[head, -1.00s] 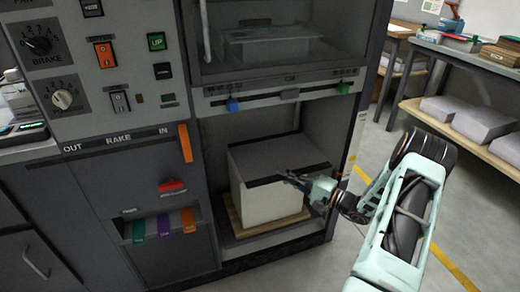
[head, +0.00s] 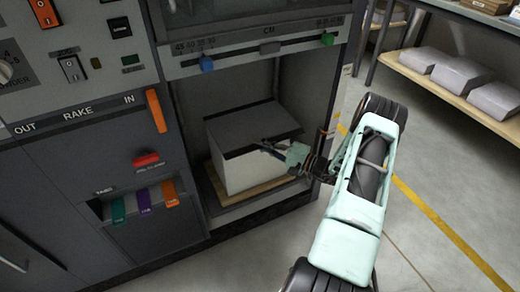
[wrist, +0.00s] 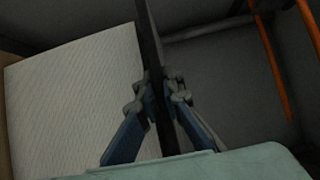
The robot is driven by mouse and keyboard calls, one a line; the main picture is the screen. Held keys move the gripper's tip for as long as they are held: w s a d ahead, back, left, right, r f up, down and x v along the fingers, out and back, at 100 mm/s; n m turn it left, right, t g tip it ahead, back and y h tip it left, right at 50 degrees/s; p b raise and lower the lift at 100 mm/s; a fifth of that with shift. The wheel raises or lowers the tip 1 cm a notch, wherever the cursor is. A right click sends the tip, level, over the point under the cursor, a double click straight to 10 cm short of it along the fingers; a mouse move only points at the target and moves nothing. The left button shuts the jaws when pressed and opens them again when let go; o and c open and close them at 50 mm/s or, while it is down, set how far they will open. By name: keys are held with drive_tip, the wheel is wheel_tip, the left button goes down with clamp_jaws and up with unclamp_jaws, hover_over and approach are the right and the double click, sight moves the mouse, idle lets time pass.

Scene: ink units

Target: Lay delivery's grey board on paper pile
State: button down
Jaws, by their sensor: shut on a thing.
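The grey board (head: 250,120) with a dark front edge covers the top of the white paper pile (head: 238,176) in the machine's lower bay. It looks flat and about level with the pile's top. Whether it touches the whole top I cannot tell. My gripper (head: 268,147) is at the board's front edge, toward its right. In the wrist view my gripper (wrist: 160,92) is shut on the board (wrist: 148,35), seen edge-on as a dark strip. The paper pile's white side (wrist: 75,95) lies left of it. The pile's back is hidden.
The pile stands on a wooden base (head: 258,192) on the bay floor. Machine walls enclose it, with a slider rail (head: 265,49) above and an orange handle (head: 157,111) at left. Open floor (head: 400,220) lies at right, below a shelf with grey packs (head: 445,74).

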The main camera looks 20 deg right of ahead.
drive_tip(key=shift+f, duration=0.9)
drive_tip(key=shift+f, duration=0.1)
drive_tip(key=c, duration=2.1)
unclamp_jaws()
drive_tip(key=p+v, duration=0.1)
drive_tip(key=v, duration=1.1)
